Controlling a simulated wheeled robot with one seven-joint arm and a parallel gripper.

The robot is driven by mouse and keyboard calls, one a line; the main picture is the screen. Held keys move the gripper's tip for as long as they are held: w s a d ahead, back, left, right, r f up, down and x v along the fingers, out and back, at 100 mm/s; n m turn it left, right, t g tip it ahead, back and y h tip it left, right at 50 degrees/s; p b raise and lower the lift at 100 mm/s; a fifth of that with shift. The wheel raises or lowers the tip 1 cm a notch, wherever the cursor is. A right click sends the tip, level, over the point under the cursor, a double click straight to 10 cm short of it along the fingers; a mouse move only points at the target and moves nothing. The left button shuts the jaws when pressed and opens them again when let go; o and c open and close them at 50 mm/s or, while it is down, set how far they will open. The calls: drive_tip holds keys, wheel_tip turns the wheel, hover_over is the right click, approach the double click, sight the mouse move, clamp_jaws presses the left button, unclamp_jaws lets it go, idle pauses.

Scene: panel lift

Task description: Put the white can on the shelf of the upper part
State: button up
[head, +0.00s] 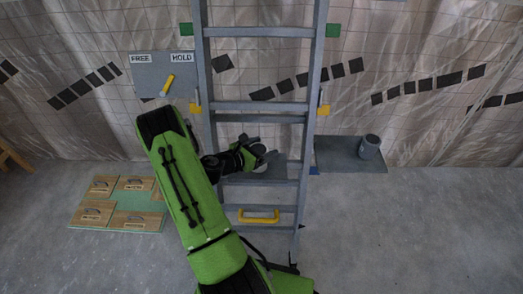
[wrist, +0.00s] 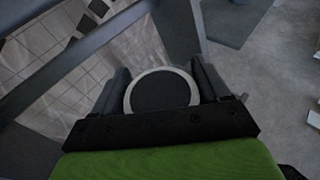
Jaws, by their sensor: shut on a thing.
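My gripper (head: 262,154) is in front of the ladder-like lift (head: 312,100), between its rails. It is shut on a round can. In the wrist view the can (wrist: 160,90) shows a dark round end with a pale rim between the two fingers (wrist: 160,93). In the head view only a small pale part of the can (head: 261,166) shows; the gripper hides the rest. A flat grey surface (head: 284,171), which may be the shelf, lies between the rails just behind and below the gripper. I cannot tell whether the can touches it.
A yellow handle (head: 258,216) is low on the lift. A grey tray (head: 340,158) at right bears a grey cylinder (head: 370,147). A FREE/HOLD panel (head: 150,77) has a yellow lever (head: 167,85) tilted toward HOLD. Wooden boards (head: 135,220) lie at left. The right floor is clear.

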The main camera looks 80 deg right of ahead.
drive_tip(key=o, duration=1.2)
drive_tip(key=shift+w+a+r, duration=0.2)
drive_tip(key=shift+a, duration=0.05)
drive_tip(key=p+v, duration=0.2)
drive_tip(key=v, duration=0.9)
drive_tip(key=shift+a, duration=0.2)
